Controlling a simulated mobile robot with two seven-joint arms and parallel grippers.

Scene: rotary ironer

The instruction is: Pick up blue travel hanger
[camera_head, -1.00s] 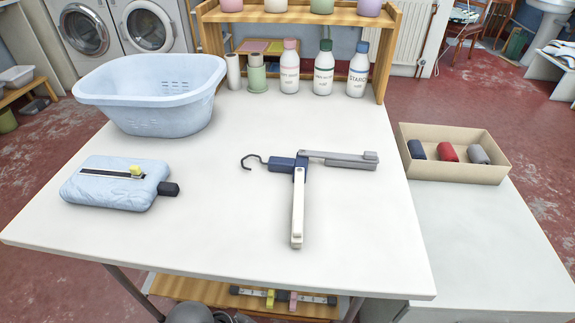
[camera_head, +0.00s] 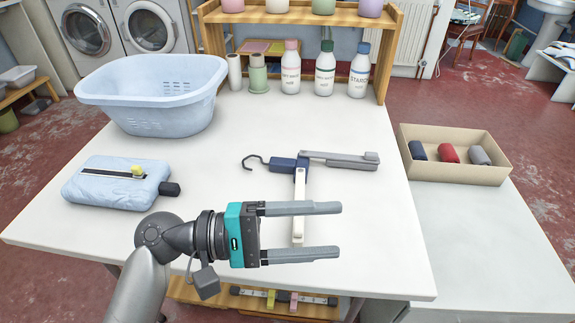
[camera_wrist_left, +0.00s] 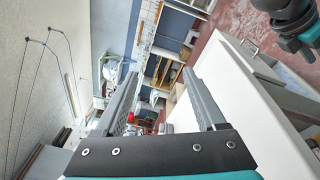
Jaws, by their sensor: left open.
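The blue travel hanger (camera_head: 286,163) lies on the white table, with a dark hook to the left, a blue centre and two folding arms. One grey arm (camera_head: 340,160) points right; one cream arm (camera_head: 299,190) points toward the front. My left gripper (camera_head: 341,231) is open and empty, its fingers pointing right in the head view. It hides part of the cream arm and seems to hover above the table. The left wrist view shows the open fingers (camera_wrist_left: 165,95) with nothing between them; I cannot make out the hanger there. My right gripper is not in the head view.
A light blue basin (camera_head: 150,95) stands at the back left of the table. A pale blue padded item (camera_head: 110,183) lies at the left. Several bottles (camera_head: 324,72) stand at the back. A cardboard box (camera_head: 455,172) with three rolls sits at the right.

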